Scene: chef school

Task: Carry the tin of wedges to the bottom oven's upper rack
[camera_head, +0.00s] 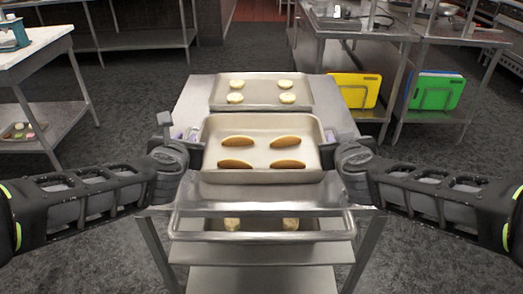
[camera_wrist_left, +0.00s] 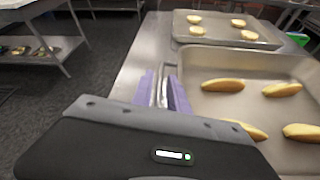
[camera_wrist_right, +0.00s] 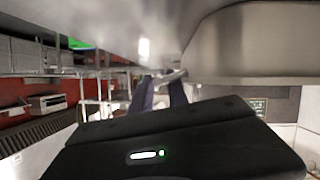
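The tin of wedges (camera_head: 213,130) is a deep rectangular metal pan in the middle of the head view. Several golden-brown wedges (camera_head: 237,141) lie in it in two rows. It also fills the right of the left wrist view (camera_wrist_left: 205,72). My left gripper (camera_head: 185,134) is at the tin's left side, its purple fingers closed about the metal handle there. My right gripper (camera_head: 334,137) is at the tin's right side. In the right wrist view its fingers (camera_wrist_right: 162,92) flank a metal handle. I cannot tell whether the tin touches the surface beneath. No oven is identifiable.
A flat tray (camera_head: 220,91) with several pale rounds lies behind the tin on the steel table (camera_head: 191,103). A metal rail (camera_head: 262,206) crosses in front, with pale pieces below. Yellow (camera_head: 354,90) and green (camera_head: 436,91) boards stand at right. Dark floor is clear at left.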

